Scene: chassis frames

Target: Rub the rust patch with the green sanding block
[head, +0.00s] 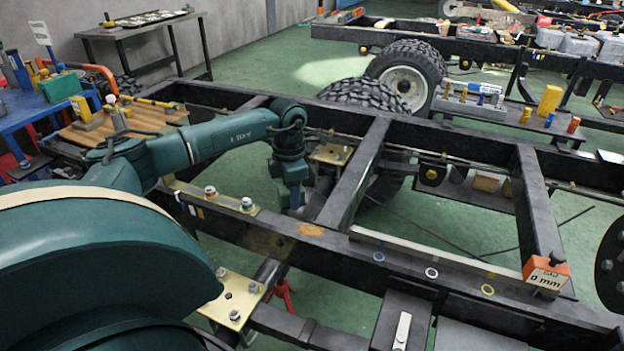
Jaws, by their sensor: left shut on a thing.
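My left gripper (292,197) hangs pointing down just above the near chassis rail, behind its inner edge as seen here. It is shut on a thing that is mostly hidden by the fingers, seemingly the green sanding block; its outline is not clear. An orange-brown rust patch (310,229) lies on top of the dark rail, a little right of and below the gripper in the picture. A duller brown stain (268,242) is on the rail to its left. I see a gap between gripper and patch. My right gripper is not in view.
Bolted plates (215,198) stand on the rail to the left. A long metal strip (430,250) and an orange gauge block (546,271) lie to the right. A crossmember (352,175) runs back. A blue bench (30,105) with a green box (62,86) is far left.

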